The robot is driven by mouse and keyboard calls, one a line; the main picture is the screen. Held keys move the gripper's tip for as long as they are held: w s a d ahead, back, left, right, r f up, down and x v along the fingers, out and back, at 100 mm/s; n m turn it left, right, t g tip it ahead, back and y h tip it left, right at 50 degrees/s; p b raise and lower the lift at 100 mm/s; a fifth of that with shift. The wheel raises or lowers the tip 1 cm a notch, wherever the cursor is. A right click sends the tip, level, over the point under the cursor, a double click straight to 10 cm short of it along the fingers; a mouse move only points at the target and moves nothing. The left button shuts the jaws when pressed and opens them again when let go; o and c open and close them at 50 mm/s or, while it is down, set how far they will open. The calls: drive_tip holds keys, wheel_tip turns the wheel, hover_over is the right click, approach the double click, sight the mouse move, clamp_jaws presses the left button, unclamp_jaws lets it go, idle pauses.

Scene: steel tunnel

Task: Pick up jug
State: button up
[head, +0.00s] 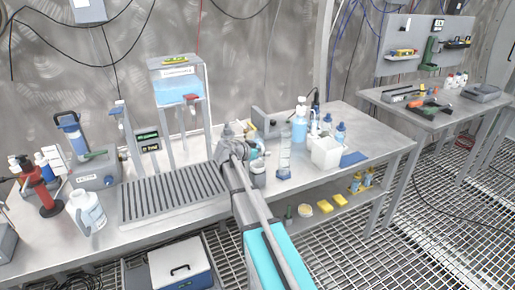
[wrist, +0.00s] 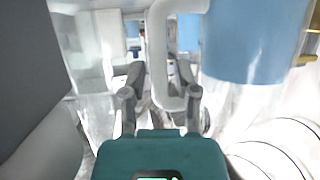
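A clear jug with blue contents (wrist: 252,42) fills the upper right of the wrist view. Its pale handle (wrist: 158,50) hangs down in the middle. My gripper (wrist: 161,98) is open, with one finger on each side of the handle's lower part. I cannot tell whether either finger touches it. In the head view my gripper (head: 232,142) is over the middle of the bench, and a small blue-teal part of what looks like the jug (head: 259,147) shows just right of it. The rest is hidden behind my gripper and arm.
A ribbed drain tray (head: 160,200) lies left of my gripper, with a blue water tank (head: 177,88) behind. A white handled container (head: 87,212) stands at the left. A clear cylinder (head: 284,160) and a white box (head: 326,153) stand close on the right.

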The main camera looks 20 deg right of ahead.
clamp_jaws()
drive_tip(key=shift+r, duration=0.15)
wheel_tip(320, 180, up, 10)
drive_tip(key=p, duration=1)
idle(0.8)
